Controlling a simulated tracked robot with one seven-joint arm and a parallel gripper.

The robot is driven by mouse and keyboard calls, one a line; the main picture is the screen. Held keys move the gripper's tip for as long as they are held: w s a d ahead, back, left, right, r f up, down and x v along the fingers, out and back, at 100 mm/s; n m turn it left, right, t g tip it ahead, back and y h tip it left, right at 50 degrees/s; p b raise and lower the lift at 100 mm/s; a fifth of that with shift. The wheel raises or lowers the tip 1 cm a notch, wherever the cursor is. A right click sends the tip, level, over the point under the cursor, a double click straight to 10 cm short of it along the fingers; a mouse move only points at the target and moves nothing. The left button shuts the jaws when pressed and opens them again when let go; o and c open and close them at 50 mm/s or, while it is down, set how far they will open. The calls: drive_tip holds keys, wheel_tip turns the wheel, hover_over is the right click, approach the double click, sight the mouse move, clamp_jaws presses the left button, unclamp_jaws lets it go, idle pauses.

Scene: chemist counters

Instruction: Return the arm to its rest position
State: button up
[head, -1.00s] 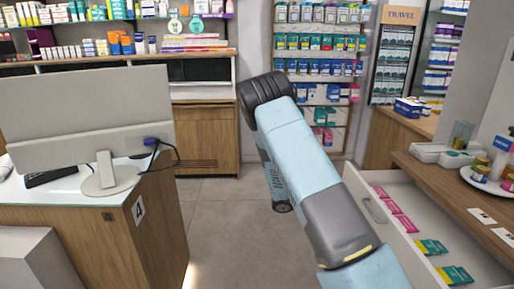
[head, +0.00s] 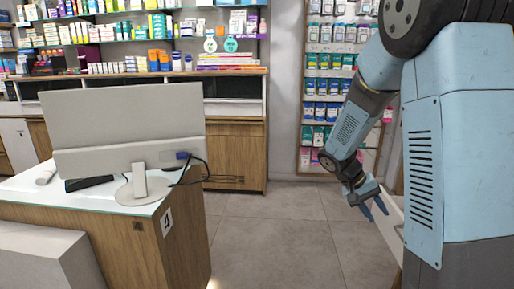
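My arm fills the right side of the head view, its light-blue links folded with the near link close to the camera. My gripper (head: 378,215) hangs at the end of the arm, pointing down and to the right. Its two blue fingers are apart with nothing visible between them. A strip of the open white drawer (head: 391,212) shows just right of the fingers. Whether they touch it cannot be told. Most of the drawer and the counter on the right are hidden behind my arm.
A counter with a glass top (head: 100,205) and a monitor (head: 125,140) stands at the left. Stocked shelves and a wooden cabinet (head: 237,155) line the back wall. The grey floor (head: 275,235) between the counter and my arm is clear.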

drive_tip(key=s+a+r+n+t+y, duration=0.1)
drive_tip(key=s+a+r+t+y, duration=0.2)
drive_tip(key=s+r, duration=0.5)
drive_tip(key=s+a+r+n+t+y, duration=0.1)
drive_tip(key=s+a+r+t+y, duration=0.3)
drive_tip(key=s+a+r, duration=0.4)
drive_tip(key=shift+s+r+n+t, duration=0.4)
drive_tip(key=shift+s+r, duration=0.15)
drive_tip(key=shift+s, duration=1.4)
